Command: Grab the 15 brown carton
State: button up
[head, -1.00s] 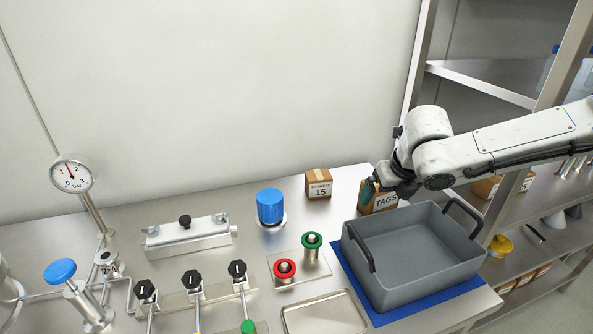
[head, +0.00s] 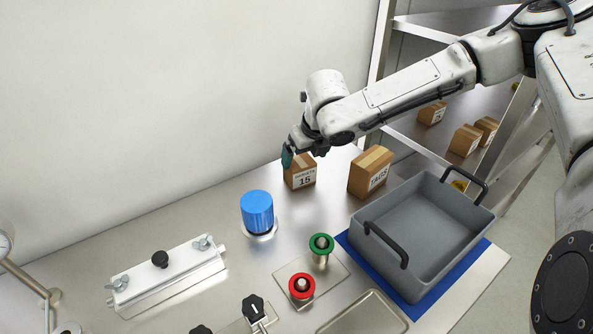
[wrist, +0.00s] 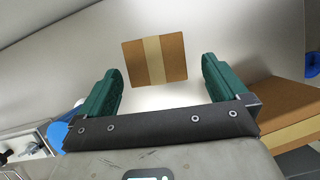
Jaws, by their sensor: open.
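The brown carton marked 15 (head: 304,180) stands upright on the steel bench near the back wall, a tan tape strip along its top. In the head view my gripper (head: 290,157) is above it and at its back left, partly hiding its top. In the wrist view the carton's taped top (wrist: 154,61) shows between and beyond the two green fingers of my gripper (wrist: 161,77), with a gap on each side. My gripper is open and empty. I cannot tell the exact height between fingertips and carton.
A larger carton marked TAGS (head: 369,174) stands close on the right. A blue-capped cylinder (head: 257,211) is at the front left. A grey bin (head: 437,232) sits on a blue mat (head: 470,269). Green (head: 321,243) and red (head: 302,286) ringed fittings are in front.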

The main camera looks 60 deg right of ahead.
aim_at(302, 163)
jog(key=shift+a+x, duration=0.2)
jog(key=shift+x, duration=1.45)
jog(key=shift+a+x, duration=0.2)
jog(key=shift+x, duration=1.4)
jog(key=shift+s+f, duration=0.1)
jog(key=shift+f, duration=0.05)
jog(key=shift+c, duration=0.4)
jog(key=c, duration=0.9)
jog(key=shift+o, duration=0.2)
